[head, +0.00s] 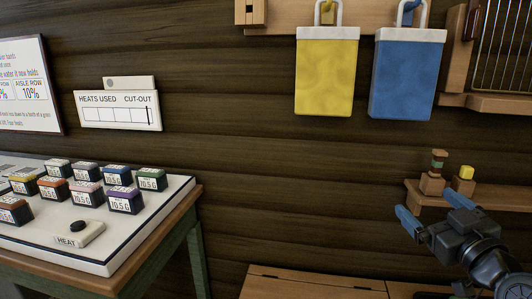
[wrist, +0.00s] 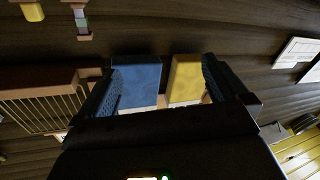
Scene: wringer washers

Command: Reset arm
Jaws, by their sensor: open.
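My gripper (head: 431,209) is at the lower right of the head view. Its two blue-padded fingers are spread apart with nothing between them. In the wrist view my gripper (wrist: 160,88) shows as two dark fingers wide apart, with the hanging blue bag (wrist: 136,78) and yellow bag (wrist: 184,76) seen beyond them, apart from the fingers. In the head view the yellow bag (head: 326,75) and the blue bag (head: 406,80) hang from hooks on the wall, above my gripper.
A wooden wall shelf (head: 495,199) with small blocks stands close behind my gripper. A panel (head: 106,260) with several labelled coloured blocks and a HEAT button (head: 78,227) is on a table at left. A wooden chest (head: 310,285) stands low in the middle. A wire rack (head: 503,50) is upper right.

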